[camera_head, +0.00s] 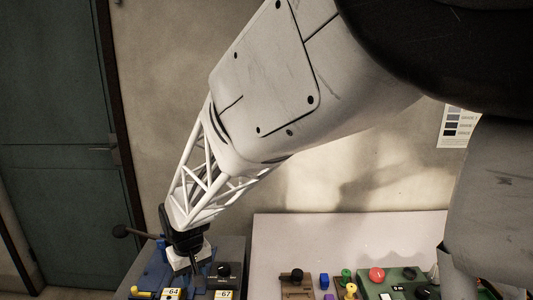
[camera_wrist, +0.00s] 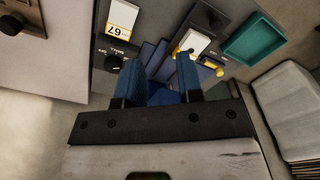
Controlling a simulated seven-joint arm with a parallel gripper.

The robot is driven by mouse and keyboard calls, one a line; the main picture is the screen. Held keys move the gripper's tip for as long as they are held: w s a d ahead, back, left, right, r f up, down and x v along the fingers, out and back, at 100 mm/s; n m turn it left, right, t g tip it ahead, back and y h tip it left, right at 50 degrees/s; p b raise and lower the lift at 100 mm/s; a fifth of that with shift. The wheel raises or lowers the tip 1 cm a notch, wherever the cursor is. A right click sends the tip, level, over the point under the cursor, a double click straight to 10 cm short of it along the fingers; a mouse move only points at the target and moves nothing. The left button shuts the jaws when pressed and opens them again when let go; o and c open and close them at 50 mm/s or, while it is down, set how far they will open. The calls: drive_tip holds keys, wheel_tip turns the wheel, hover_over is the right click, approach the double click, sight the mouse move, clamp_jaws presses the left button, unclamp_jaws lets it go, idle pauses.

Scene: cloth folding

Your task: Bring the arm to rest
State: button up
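My arm reaches down to the left in the head view. My gripper (camera_head: 188,262) hangs at its end, above the grey table with the labelled panels at the lower left. In the wrist view its two blue fingers (camera_wrist: 159,68) stand apart with a clear gap. A blue fixture (camera_wrist: 160,95) shows behind the gap, and I see nothing gripped. The fingertips are too small in the head view to tell if they touch anything. No cloth can be made out for certain.
A pale table (camera_head: 340,235) carries a wooden block with a black knob (camera_head: 297,277), coloured pegs and a green panel with a red button (camera_head: 376,274). A teal tray (camera_wrist: 254,40) and a pale layered stack (camera_wrist: 292,105) lie at right in the wrist view. A door (camera_head: 60,120) stands left.

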drive_tip(key=s+d+r+m+t, duration=0.15)
drive_tip(key=s+d+r, duration=0.25)
drive_tip(key=d, duration=0.6)
drive_tip(key=s+d+r+m, duration=0.2)
drive_tip(key=s+d+r, duration=0.2)
drive_tip(key=d, duration=0.6)
drive_tip(key=s+d+r+m, duration=0.2)
drive_tip(key=s+d+r, duration=0.15)
drive_tip(key=d, duration=0.65)
drive_tip(key=s+d+r+m, duration=0.1)
drive_tip(key=s+d+m, duration=0.1)
drive_tip(key=s+d, duration=0.5)
drive_tip(key=s, duration=0.2)
drive_tip(key=shift+s+d+r+t, duration=0.15)
drive_tip(key=shift+s+d+t, duration=0.1)
drive_tip(key=shift+s+t, duration=0.15)
